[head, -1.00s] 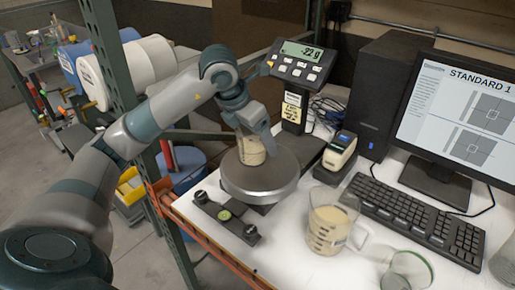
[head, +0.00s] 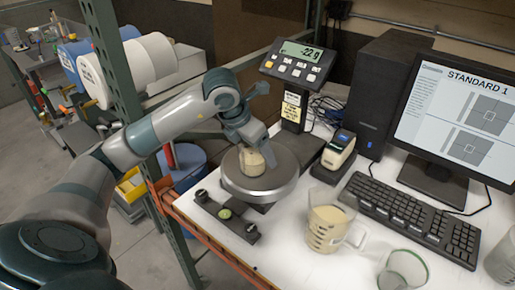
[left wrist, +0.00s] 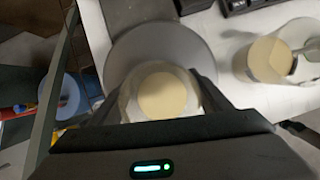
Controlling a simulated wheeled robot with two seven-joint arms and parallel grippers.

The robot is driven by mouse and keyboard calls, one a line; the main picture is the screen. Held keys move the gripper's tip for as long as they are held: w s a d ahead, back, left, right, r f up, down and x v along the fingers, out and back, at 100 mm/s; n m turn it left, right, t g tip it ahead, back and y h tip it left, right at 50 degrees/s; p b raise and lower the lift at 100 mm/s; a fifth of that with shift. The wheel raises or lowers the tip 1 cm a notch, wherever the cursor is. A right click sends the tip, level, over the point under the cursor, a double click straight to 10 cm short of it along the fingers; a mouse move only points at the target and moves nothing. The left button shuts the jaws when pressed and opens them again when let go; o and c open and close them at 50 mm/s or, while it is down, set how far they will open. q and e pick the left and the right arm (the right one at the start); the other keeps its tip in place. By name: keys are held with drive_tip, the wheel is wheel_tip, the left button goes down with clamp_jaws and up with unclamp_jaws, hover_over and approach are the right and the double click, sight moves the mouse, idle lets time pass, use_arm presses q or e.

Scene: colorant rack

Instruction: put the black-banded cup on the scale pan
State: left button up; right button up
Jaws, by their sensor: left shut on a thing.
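A clear cup with beige contents (head: 251,162) is held by my left gripper (head: 255,150). The gripper is shut on it. The cup is upright, over the left part of the round grey scale pan (head: 262,188); I cannot tell if its base touches the pan. The scale display (head: 303,52) reads about -22 g. In the left wrist view the cup (left wrist: 163,95) sits between the two fingers, with the pan (left wrist: 160,42) behind it. A black band on the cup cannot be made out. My right gripper is not in view.
A beaker of beige liquid (head: 325,230) stands right of the pan, with an empty glass (head: 404,270) nearer the front. A small device (head: 339,150), a keyboard (head: 415,215) and a monitor (head: 465,110) are further right. A green rack post (head: 125,75) stands left of the scale.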

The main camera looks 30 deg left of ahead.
use_arm(q)
drive_tip(key=shift+f, duration=0.1)
drive_tip(key=o, duration=1.2)
drive_tip(key=shift+r, duration=0.25)
drive_tip(key=b+v, duration=0.2)
drive_tip(key=v, duration=0.9)
drive_tip(key=shift+s+r+b, duration=0.25)
drive_tip(key=shift+r+b, duration=0.05)
drive_tip(key=shift+b, duration=0.1)
